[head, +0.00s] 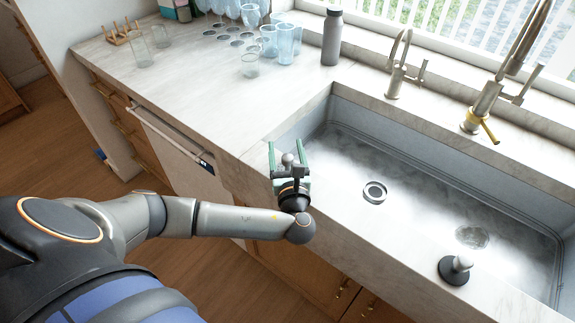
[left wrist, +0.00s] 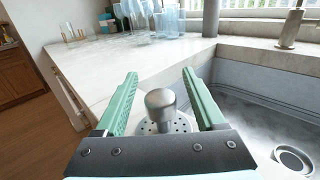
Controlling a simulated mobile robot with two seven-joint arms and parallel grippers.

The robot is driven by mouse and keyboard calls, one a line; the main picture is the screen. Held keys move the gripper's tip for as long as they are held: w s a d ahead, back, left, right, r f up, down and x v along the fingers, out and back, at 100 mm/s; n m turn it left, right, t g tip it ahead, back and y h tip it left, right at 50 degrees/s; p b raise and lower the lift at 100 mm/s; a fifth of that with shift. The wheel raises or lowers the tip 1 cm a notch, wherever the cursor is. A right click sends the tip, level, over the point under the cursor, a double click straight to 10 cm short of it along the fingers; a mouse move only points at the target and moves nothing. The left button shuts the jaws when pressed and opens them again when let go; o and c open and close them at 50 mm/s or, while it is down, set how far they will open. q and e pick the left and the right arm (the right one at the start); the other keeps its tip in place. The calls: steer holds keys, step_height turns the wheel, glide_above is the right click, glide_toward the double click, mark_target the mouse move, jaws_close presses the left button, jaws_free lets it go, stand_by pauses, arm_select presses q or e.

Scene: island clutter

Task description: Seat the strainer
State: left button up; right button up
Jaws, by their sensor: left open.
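The strainer, a metal knob on a perforated disc, shows in the left wrist view (left wrist: 160,101) and in the head view (head: 287,159). It appears to stand on the counter near the sink's front left corner. My left gripper (head: 285,148) is open, with its green fingers on either side of the knob; the gap shows in the left wrist view (left wrist: 160,75). The gripper's body hides part of the disc. A round drain (head: 375,192) with a dark centre is in the sink floor; it also shows in the left wrist view (left wrist: 293,160). My right gripper is not in view.
A second round fitting (head: 472,237) is in the sink floor. A grey bottle (head: 332,37), several glasses (head: 284,44) and faucets (head: 398,72) stand behind.

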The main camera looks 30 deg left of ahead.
arm_select(q)
steer(key=shift+w+a, duration=0.1)
steer(key=shift+c, duration=0.2)
jaws_close()
stand_by(0.4)
